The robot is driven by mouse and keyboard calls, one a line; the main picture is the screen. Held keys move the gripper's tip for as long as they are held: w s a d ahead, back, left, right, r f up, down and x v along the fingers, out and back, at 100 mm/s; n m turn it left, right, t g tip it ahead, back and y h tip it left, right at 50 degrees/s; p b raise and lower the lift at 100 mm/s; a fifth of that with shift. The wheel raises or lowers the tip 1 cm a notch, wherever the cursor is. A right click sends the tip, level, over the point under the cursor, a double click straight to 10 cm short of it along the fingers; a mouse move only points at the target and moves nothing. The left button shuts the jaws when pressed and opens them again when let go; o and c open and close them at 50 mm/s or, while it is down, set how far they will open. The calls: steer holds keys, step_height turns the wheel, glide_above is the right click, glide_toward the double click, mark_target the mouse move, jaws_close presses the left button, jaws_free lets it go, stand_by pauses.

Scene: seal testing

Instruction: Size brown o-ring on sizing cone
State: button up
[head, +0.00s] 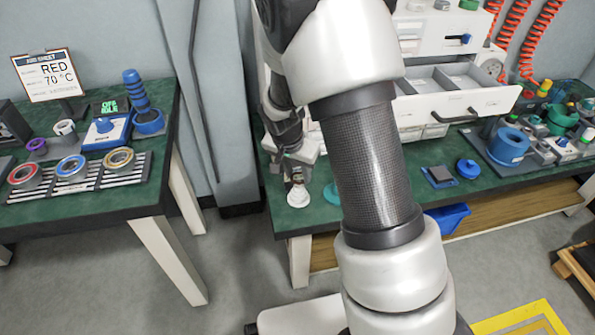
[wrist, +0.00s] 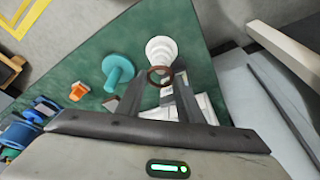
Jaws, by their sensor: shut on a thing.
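The brown o-ring (wrist: 160,75) is between my gripper's fingertips in the wrist view. My gripper (wrist: 160,84) is shut on it. The white stepped sizing cone (wrist: 161,49) stands on the green bench just beyond the o-ring. In that view the ring's far edge lies close to the cone's lower part in the picture; I cannot tell if they touch. In the head view the cone (head: 298,197) stands near the bench's front left corner, with my gripper (head: 296,176) just above it. The ring is too small to make out there.
A teal flanged piece (wrist: 118,72) stands beside the cone, with an orange piece (wrist: 79,91) and blue parts (wrist: 22,115) further left. A white drawer cabinet (head: 455,100) backs the bench. A second bench (head: 95,207) at left holds a ring rack (head: 130,179).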

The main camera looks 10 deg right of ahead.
mark_target(298, 182)
steer(key=shift+f+b, duration=0.6)
steer(key=shift+f, duration=1.2)
steer(key=shift+f, duration=0.2)
steer(key=shift+f, duration=0.15)
steer(key=o, duration=1.1)
steer(key=shift+c, duration=0.2)
step_height(298, 182, up, 9)
steer(key=p, duration=0.6)
